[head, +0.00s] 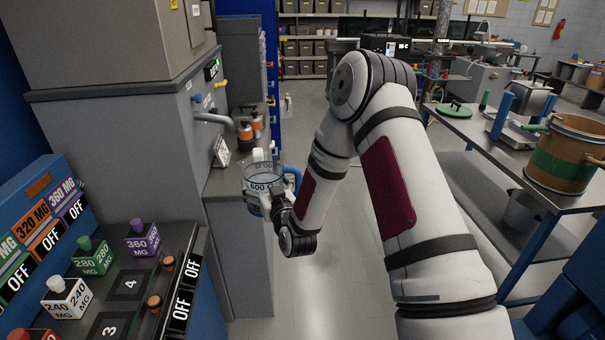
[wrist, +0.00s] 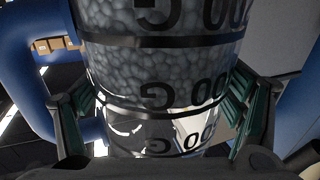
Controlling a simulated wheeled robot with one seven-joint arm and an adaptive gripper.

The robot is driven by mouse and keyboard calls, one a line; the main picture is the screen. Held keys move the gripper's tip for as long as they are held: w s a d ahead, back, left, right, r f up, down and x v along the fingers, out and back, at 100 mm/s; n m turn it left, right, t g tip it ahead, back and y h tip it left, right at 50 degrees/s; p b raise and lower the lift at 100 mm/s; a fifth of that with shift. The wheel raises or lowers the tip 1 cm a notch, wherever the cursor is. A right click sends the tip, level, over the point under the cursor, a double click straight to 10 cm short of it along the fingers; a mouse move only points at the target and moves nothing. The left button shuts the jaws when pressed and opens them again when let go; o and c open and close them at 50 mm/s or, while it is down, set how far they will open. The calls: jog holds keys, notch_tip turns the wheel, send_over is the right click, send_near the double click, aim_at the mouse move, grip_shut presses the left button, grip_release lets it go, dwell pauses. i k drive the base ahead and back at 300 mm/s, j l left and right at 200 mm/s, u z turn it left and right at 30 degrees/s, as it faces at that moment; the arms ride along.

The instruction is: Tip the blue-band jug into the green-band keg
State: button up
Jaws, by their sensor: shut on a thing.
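The clear jug (head: 264,176) hangs off the floor left of centre in the head view, with dark rings, printed gram marks and a blue handle. It looks roughly upright. My gripper (wrist: 165,118) is shut around the jug's body, which fills the middle of the wrist view (wrist: 160,72). Grey pellets show through its wall. The jug's blue band cannot be made out clearly. The green-band keg (head: 566,158), brown with a wide green band, stands on the right bench in the head view, well away from my gripper. Its inside is mostly hidden.
A grey machine with a spout (head: 213,119) stands close left of the jug. A panel with several weight blocks (head: 92,256) is at front left. The right bench (head: 490,165) also holds a green lid (head: 454,110) and a scale (head: 511,125). Open floor lies between.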

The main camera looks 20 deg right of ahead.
aim_at(565, 158)
jog(key=u, duration=0.85)
jog(key=l+u, duration=0.1)
jog(key=u, duration=0.35)
jog(key=l+u, duration=0.1)
jog(key=u, duration=0.35)
jog(key=l+u, duration=0.1)
jog(key=u, duration=0.35)
jog(key=k+l+u, duration=0.1)
jog(key=l+u, duration=0.35)
jog(key=k+l+u, duration=0.1)
jog(key=u, duration=0.35)
jog(key=k+l+u, duration=0.2)
jog(key=l+u, duration=0.25)
jog(key=k+l+u, duration=0.1)
jog(key=u, duration=0.35)
jog(key=k+l+u, duration=0.1)
jog(key=k+u, duration=0.2)
jog(key=u, duration=0.15)
jog(key=k+u, duration=0.2)
jog(key=u, duration=0.25)
jog(key=k+u, duration=0.8)
jog(key=k+j+u, duration=0.25)
jog(key=k+u, duration=0.15)
jog(key=k+j+u, duration=0.65)
jog(key=u, duration=0.2)
